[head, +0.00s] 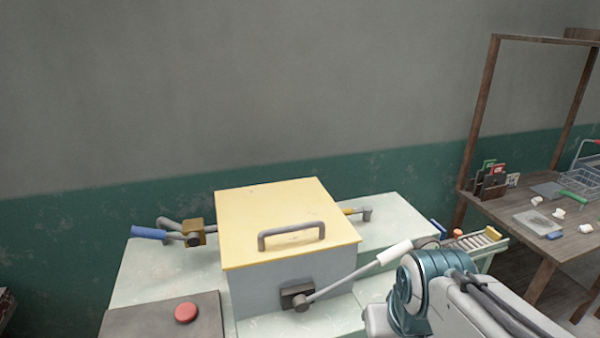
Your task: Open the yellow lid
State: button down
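The yellow lid (260,205) lies flat and closed on top of a grey box (265,285) in the middle of the head view. A grey bar handle (292,231) stands on the lid near its front edge. Part of my arm shows at the lower right, in front of the table and right of the box. My gripper is not visible in this view, so I cannot see whether it is open or shut.
A white-tipped lever (345,277) sticks out rightward from the box's front. A blue-handled lever (150,232) is at the left. A red button (186,313) sits on a dark panel (140,323). A wooden workbench (500,209) with trimmings stands at right. Above the lid is clear.

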aim_at(260, 224)
jog(key=z, duration=1.65)
jog(key=k, duration=0.85)
jog(key=u, duration=1.05)
